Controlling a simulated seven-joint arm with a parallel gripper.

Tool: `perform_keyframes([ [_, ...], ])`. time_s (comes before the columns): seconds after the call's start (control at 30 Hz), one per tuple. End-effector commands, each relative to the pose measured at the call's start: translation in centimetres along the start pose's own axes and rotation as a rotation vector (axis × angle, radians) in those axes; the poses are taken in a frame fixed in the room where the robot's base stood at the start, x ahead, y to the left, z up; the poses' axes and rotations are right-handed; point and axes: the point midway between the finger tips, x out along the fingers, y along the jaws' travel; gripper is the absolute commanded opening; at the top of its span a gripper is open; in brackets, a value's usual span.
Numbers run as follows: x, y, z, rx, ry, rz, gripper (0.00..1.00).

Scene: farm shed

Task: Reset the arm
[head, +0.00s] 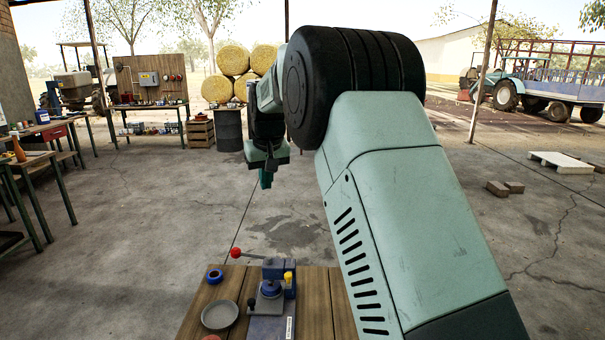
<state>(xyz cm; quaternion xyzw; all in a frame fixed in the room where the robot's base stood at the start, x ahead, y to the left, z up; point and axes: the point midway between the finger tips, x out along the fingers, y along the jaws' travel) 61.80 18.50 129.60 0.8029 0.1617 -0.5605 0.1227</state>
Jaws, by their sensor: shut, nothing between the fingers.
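My arm, pale green with a black ribbed joint, fills the middle and right of the head view. My gripper (265,181) hangs at the arm's far end, pointing down. Its fingers are shut with nothing between them. It is in the air beyond the far edge of the wooden table (232,285), apart from everything on it. Part of the wrist is hidden behind the black joint.
My arm hides the table's right side. Workbenches (35,160) stand at left. Concrete floor beyond is mostly clear.

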Motion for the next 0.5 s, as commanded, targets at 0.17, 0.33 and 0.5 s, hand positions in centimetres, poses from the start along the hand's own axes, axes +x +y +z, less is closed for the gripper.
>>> perform_keyframes([
  [0.17, -9.5, 2.9, 4.9, 0.064, 0.031, 0.032, 0.00],
  [0.33, -16.4, 4.6, 11.6, 0.124, 0.056, 0.061, 0.00],
  [0.5, -21.2, 5.2, 19.5, 0.186, 0.079, 0.088, 0.00],
])
